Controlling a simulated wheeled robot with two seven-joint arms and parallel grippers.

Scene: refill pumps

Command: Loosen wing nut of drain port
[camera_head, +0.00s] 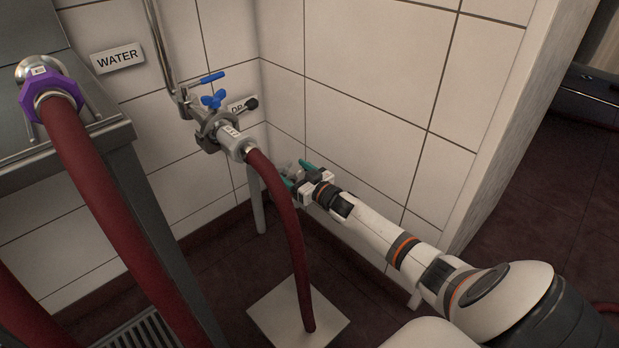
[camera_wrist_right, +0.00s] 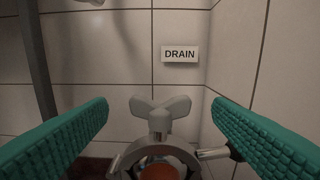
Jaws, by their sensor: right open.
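The drain port's grey wing nut (camera_wrist_right: 160,116) stands upright in the middle of the right wrist view, on top of a round grey clamp (camera_wrist_right: 124,160). A reddish-brown round surface (camera_wrist_right: 158,171) shows inside the clamp. My right gripper (camera_wrist_right: 160,104) is open, with one teal finger on each side of the wing nut and clear gaps to both. In the head view my right gripper (camera_head: 296,173) is low at the wall, right of the red hose; the port there is mostly hidden. My left gripper is not in view.
The DRAIN sign (camera_wrist_right: 180,54) is on the tiled wall, left of the corner. A dark-tipped lever (camera_wrist_right: 236,150) sticks out right of the clamp. In the head view, a blue wing nut (camera_head: 213,100) and red hose (camera_head: 284,205) are left of my arm. A WATER sign (camera_head: 118,57) is upper left.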

